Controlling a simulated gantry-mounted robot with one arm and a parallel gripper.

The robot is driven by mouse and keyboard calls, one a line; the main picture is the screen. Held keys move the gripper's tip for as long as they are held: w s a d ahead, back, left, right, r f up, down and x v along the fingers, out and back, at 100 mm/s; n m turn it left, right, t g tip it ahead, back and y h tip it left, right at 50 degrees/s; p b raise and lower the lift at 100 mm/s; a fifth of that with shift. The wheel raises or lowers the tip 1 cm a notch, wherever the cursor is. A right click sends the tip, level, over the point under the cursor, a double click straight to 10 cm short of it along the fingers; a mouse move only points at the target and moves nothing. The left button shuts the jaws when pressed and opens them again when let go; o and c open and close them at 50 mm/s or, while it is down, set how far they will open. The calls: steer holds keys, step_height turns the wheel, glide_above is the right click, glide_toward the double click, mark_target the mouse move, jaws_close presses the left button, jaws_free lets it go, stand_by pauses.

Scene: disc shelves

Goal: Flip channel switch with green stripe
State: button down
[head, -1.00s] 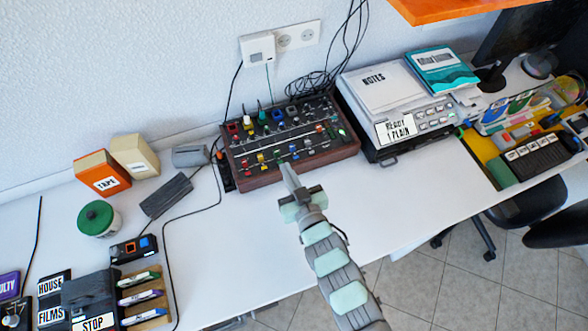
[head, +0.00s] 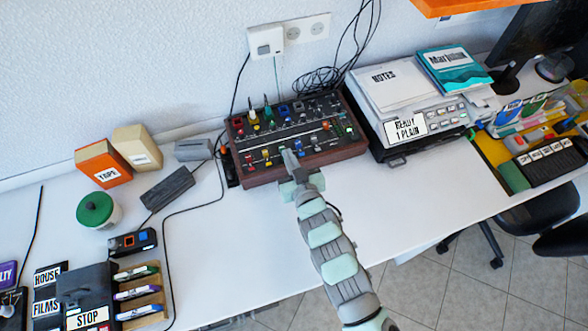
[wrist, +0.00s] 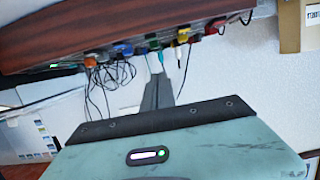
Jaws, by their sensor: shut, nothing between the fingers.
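The mixer (head: 338,156) is a dark panel in a brown wooden case at the back of the white desk, with rows of coloured knobs and switches. In the wrist view its wooden side (wrist: 120,30) fills the top, with coloured controls along its lower edge. A teal-green control (wrist: 155,43) stands just ahead of my fingers there. My gripper (head: 288,155) is shut and empty, its tip at the front row of the panel. In the wrist view the shut fingers (wrist: 158,92) point toward the controls. The tip hides part of the front row. I cannot make out a green stripe or tell whether the tip touches a switch.
Cables run up behind the mixer to a wall socket (head: 293,34). A grey device with notes (head: 408,129) stands close on the right. A grey box (head: 168,189), a tape box (head: 103,165) and a green-lidded jar (head: 97,210) are to the left. The desk in front is clear.

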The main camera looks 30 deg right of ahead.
steer(key=x, duration=0.3)
steer(key=shift+w+f+b, duration=0.2)
steer(key=shift+w+b, duration=0.1)
steer(key=shift+w, duration=0.05)
steer(key=f, duration=0.2)
steer(key=shift+s+f, duration=0.3)
steer(key=shift+f, duration=0.05)
steer(key=shift+f+b, duration=0.3)
steer(key=shift+f, duration=0.15)
steer(key=shift+p, duration=0.5)
steer(key=shift+w+f, duration=0.1)
step_height(320, 180, up, 5)
steer(key=p, duration=0.3)
steer(key=shift+w, duration=0.1)
steer(key=p+v, duration=0.1)
steer(key=v, duration=0.8)
steer(key=shift+r+p, duration=0.3)
